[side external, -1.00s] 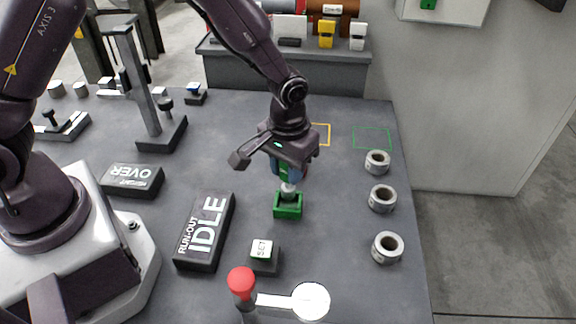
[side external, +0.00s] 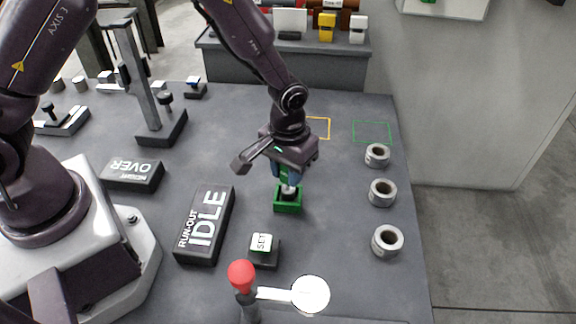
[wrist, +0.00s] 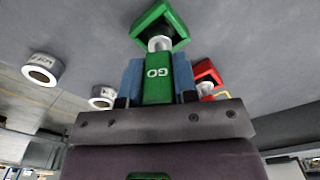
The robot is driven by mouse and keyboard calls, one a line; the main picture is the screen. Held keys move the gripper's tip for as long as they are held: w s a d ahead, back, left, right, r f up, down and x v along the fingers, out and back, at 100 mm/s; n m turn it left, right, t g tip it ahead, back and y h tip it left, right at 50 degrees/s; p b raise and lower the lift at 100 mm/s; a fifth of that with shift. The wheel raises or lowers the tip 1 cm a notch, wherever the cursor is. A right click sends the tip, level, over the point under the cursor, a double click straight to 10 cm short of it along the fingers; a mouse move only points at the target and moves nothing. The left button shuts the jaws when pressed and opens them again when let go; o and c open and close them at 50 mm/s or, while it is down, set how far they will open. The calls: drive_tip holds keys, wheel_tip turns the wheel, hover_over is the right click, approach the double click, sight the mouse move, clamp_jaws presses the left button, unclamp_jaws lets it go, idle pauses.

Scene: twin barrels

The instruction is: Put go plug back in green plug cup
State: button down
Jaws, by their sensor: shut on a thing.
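My gripper (side external: 288,178) points down over the green plug cup (side external: 288,204), a small green square block on the table. Its blue fingers are shut on the go plug, a green block marked GO (wrist: 158,80), with a silver pin (side external: 289,192) at its lower end. In the wrist view the pin reaches into the opening of the green plug cup (wrist: 160,16). The plug looks upright and roughly centred. How deep the pin sits is hidden.
A red cup (wrist: 206,71) stands close beside the green one, mostly hidden in the side view. Several grey rings (side external: 383,192) line the right table edge. The IDLE box (side external: 205,226), SET button (side external: 263,244) and red-knobbed lever (side external: 241,275) stand nearer the camera.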

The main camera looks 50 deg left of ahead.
drive_tip(key=shift+f, duration=0.45)
drive_tip(key=c, duration=0.8)
unclamp_jaws()
wheel_tip(320, 180, up, 13)
